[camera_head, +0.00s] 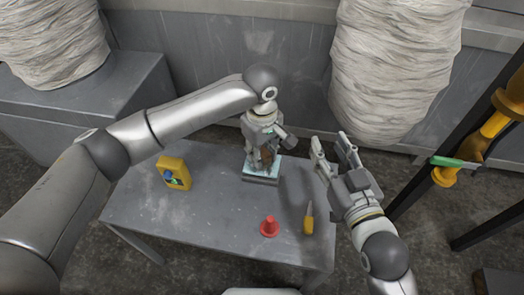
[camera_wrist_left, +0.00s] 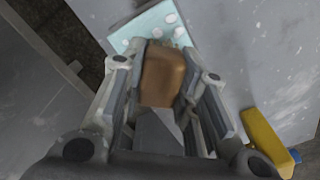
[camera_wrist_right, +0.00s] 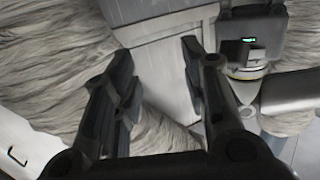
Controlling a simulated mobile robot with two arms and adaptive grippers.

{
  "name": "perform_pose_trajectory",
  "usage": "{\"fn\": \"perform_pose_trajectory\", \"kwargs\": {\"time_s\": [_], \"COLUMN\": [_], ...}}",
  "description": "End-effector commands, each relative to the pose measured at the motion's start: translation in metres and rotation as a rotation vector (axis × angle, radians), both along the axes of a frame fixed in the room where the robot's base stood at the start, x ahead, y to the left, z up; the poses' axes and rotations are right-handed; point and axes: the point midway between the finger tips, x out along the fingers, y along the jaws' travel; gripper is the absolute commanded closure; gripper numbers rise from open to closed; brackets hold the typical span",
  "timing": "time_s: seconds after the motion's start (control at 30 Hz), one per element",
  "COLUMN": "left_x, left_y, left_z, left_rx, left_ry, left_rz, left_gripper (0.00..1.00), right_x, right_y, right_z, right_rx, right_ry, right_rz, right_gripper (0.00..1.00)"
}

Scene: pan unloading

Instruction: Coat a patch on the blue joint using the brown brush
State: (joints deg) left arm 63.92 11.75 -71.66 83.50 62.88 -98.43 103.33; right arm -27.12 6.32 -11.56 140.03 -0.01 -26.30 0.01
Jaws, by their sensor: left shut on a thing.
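My left gripper (camera_head: 262,158) is shut on the brown brush (camera_wrist_left: 162,76), over a pale blue block (camera_head: 262,172) near the table's back edge. In the left wrist view the brush lies between the fingers, its far end overlapping the block (camera_wrist_left: 137,33), which has white round spots on top. Whether brush and block touch I cannot tell. My right gripper (camera_head: 332,144) is open and empty, raised off the table's right side. Yellow pipework (camera_head: 499,122) with a green part (camera_head: 447,161) stands at the far right. I cannot make out a blue joint.
On the grey table (camera_head: 215,215) are a yellow box (camera_head: 174,172) at left, a red cone (camera_head: 269,227) and a yellow-handled tool (camera_head: 309,222) at front right. Large pale wrapped bundles stand behind (camera_head: 395,65) and at back left (camera_head: 50,40). The table's middle is clear.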

Motion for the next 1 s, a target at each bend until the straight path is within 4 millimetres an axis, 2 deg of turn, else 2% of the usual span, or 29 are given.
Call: {"fn": "perform_pose_trajectory", "kwargs": {"time_s": [1.0], "left_x": [-0.001], "left_y": [0.0], "left_z": [-0.012], "left_rx": [0.002], "left_ry": [0.001], "left_rz": [-0.001], "left_gripper": [0.91], "right_x": [-0.003], "right_y": [-0.003], "right_z": [-0.013], "right_rx": [-0.016], "right_ry": [0.067], "right_rz": [-0.004], "right_gripper": [0.6]}}
